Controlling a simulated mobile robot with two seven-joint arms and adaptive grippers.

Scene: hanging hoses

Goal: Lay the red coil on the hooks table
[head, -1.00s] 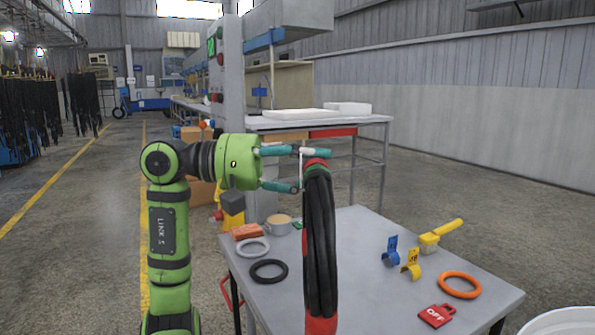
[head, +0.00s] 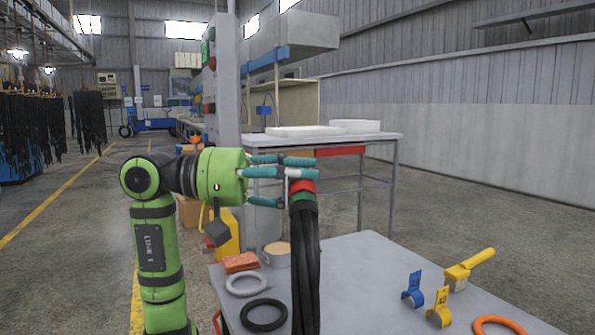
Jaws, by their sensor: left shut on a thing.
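The red coil (head: 305,265) is a bundle of black hose with a red band at its top and a green patch just under it. My left gripper (head: 302,187) is shut on the coil's top, and the coil hangs down from it in front of the grey table (head: 365,265). The coil's lower end runs out of the bottom of the view. Blue (head: 412,290) and yellow (head: 439,308) hook-like tags stand on the table. My right gripper is not in view.
On the table are a grey ring (head: 246,284), a black ring (head: 263,315), an orange ring (head: 498,325), a sponge-like orange block (head: 240,262), a tan cup (head: 277,255) and a yellow-handled brush (head: 470,269). The table's middle is clear. A workbench (head: 330,142) stands behind.

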